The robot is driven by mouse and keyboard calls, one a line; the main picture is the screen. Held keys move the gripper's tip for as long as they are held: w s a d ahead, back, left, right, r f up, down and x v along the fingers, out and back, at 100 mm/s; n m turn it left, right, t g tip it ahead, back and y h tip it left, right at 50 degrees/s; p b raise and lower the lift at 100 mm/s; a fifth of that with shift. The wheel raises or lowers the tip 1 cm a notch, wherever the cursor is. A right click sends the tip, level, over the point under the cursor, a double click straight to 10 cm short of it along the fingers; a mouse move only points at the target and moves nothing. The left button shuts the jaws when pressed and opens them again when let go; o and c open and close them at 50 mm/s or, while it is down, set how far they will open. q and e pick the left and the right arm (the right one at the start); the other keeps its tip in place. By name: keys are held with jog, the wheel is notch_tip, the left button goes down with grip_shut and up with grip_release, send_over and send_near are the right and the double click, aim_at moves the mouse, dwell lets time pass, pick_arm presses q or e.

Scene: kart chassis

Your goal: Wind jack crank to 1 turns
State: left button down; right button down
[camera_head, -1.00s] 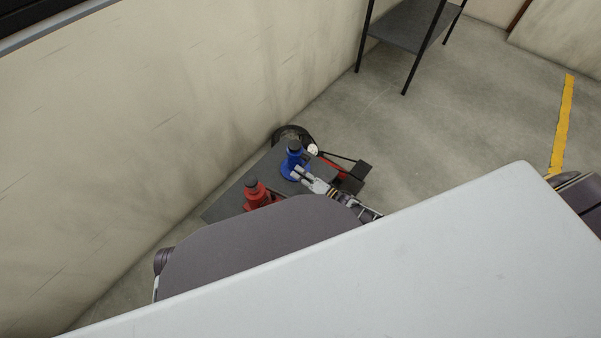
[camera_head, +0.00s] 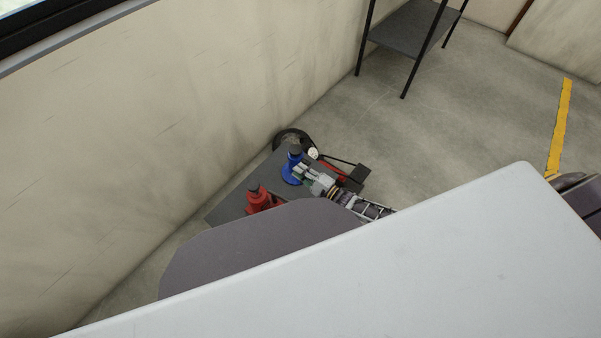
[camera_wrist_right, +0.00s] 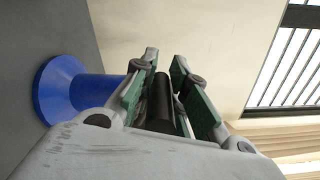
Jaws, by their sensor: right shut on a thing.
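The blue jack (camera_head: 291,172) stands upright on a dark grey flat surface beside the wall. It also shows in the right wrist view as a blue flange and body (camera_wrist_right: 62,90). My right gripper (camera_head: 302,171) reaches to its right side in the head view. In the right wrist view the green-padded fingers of my right gripper (camera_wrist_right: 164,82) are shut on a black bar, the jack crank (camera_wrist_right: 161,105), which lies lengthwise between them. How far the crank is turned cannot be told. My left gripper is not in view.
A red jack (camera_head: 259,200) stands on the same dark surface (camera_head: 231,205), left of the blue one. A wheel (camera_head: 285,137) and red-black parts (camera_head: 352,178) lie close behind and right. A black shelf frame (camera_head: 408,28) stands on open floor beyond.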

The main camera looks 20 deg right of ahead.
jog(key=shift+w+d+r, duration=0.15)
jog(key=shift+w+r, duration=0.15)
jog(key=shift+r, duration=0.15)
jog(key=c, duration=1.4)
grip_release()
jog(key=shift+s, duration=0.1)
jog(key=shift+o, duration=0.2)
jog(key=shift+f, duration=0.2)
jog(key=shift+s, duration=0.1)
jog(key=shift+s, duration=0.1)
jog(key=shift+s+d+f, duration=0.1)
jog(key=shift+s, duration=0.05)
jog(key=v, duration=1.1)
jog(key=shift+s+d, duration=0.15)
